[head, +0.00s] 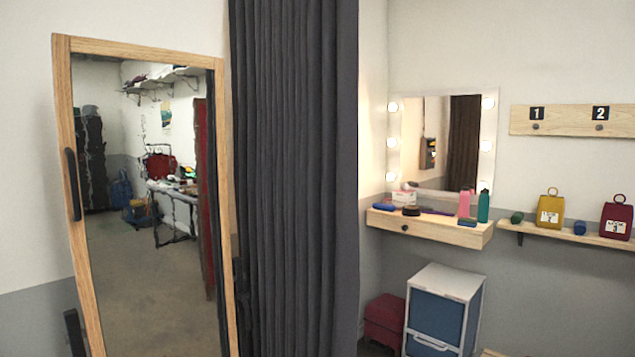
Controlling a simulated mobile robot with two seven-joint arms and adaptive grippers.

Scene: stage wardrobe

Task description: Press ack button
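No ack button can be made out directly in the head view. The small vanity mirror (431,182) at the right reflects a dark wall-mounted item with a yellow part. It is too small to tell what it is. Neither of my grippers can be made out in this view.
A tall wood-framed mirror (145,230) stands at the left, beside a dark curtain (295,170). At the right are a vanity shelf (450,232) with bottles, a wall shelf (560,233) with yellow and dark red tagged bags, a blue-fronted drawer unit (437,315) and a red stool (384,318).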

